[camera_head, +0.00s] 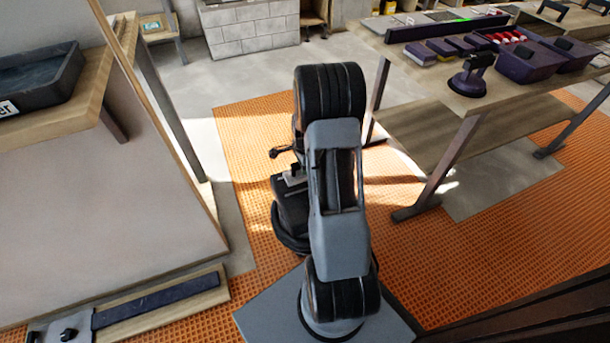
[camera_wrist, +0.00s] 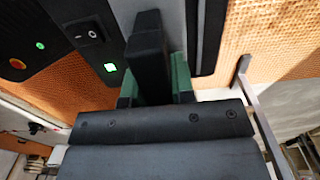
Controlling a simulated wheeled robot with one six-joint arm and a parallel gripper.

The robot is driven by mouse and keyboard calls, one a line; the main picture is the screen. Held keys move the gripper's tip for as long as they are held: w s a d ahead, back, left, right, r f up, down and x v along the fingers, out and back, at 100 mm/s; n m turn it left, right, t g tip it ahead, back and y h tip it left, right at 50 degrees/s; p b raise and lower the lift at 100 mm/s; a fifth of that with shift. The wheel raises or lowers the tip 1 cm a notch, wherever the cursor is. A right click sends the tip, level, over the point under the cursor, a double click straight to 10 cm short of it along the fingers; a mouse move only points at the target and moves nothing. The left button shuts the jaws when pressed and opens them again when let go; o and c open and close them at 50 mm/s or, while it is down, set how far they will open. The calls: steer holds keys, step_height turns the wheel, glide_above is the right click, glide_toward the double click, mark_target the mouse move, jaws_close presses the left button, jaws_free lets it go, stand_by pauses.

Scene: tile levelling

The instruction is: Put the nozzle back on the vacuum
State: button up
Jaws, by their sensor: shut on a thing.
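In the wrist view my gripper (camera_wrist: 154,82) has green-edged fingers on both sides of a black upright block (camera_wrist: 149,50) and is shut on it. The block may be the nozzle; its far end is not clear. Behind it are a dark panel (camera_wrist: 82,48) with a rocker switch and a lit green light, and a grey surface; I cannot tell whether these belong to the vacuum. In the head view my arm hides most of what is in front of me. A dark shape (camera_head: 289,212) with a rounded base shows at its left edge, and I cannot tell what it is.
A workbench (camera_head: 478,97) at the right holds a purple suction cup (camera_head: 468,84) and dark bins (camera_head: 527,63). A wooden bench (camera_head: 112,72) at the left holds a black tray (camera_head: 38,78). Orange matting (camera_head: 246,135) covers open floor between them.

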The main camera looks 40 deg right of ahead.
steer(key=shift+w+d+f+b, duration=0.3)
steer(key=shift+w+f, duration=0.2)
steer(key=shift+f, duration=0.3)
steer(key=shift+w+d+f+b, duration=0.15)
steer(key=shift+f+b, duration=0.8)
steer(key=shift+f, duration=0.6)
steer(key=shift+f, duration=0.2)
steer(key=o, duration=0.9)
